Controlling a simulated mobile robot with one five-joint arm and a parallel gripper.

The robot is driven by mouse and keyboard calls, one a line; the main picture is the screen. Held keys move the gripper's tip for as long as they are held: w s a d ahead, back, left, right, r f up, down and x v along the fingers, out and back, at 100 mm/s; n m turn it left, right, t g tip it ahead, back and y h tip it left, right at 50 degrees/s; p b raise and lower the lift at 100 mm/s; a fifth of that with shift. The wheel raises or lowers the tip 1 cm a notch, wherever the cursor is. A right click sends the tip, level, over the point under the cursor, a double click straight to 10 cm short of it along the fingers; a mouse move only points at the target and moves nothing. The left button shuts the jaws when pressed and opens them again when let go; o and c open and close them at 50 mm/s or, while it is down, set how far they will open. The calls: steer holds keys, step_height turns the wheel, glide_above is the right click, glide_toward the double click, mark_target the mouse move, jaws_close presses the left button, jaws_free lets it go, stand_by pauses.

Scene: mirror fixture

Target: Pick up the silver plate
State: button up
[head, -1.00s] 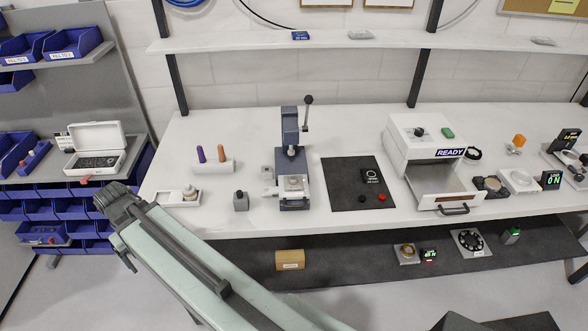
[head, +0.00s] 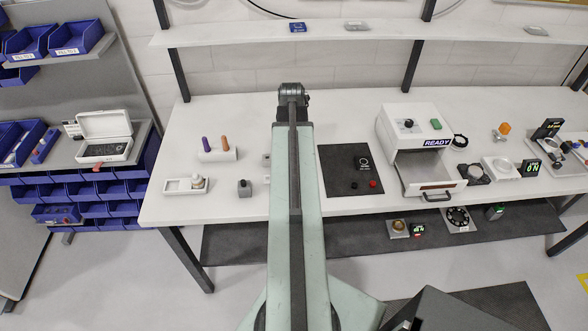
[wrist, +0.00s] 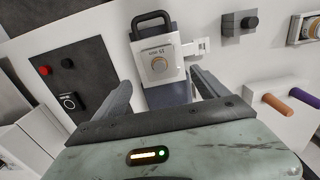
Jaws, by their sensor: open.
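The plate looks beyond the fingertips, and I see no contact. In the head view my arm covers the press and the plate, and the fingers cannot be made out.
The white bench (head: 350,205) holds a black mat (head: 350,158) with buttons and a white READY machine (head: 412,128) to the right. At left stand a holder (head: 218,155) with purple and orange pegs, a small grey block (head: 244,188) and a white tray (head: 178,187). A shelf (head: 355,36) runs above.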

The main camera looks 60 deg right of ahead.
step_height(320, 180, down, 7)
steer(key=b, duration=0.6)
steer(key=shift+a+f, duration=0.15)
steer(key=shift+f, duration=0.05)
steer(key=shift+r, duration=0.2)
steer(key=c, duration=1.6)
step_height(320, 180, up, 10)
steer(key=p, duration=1)
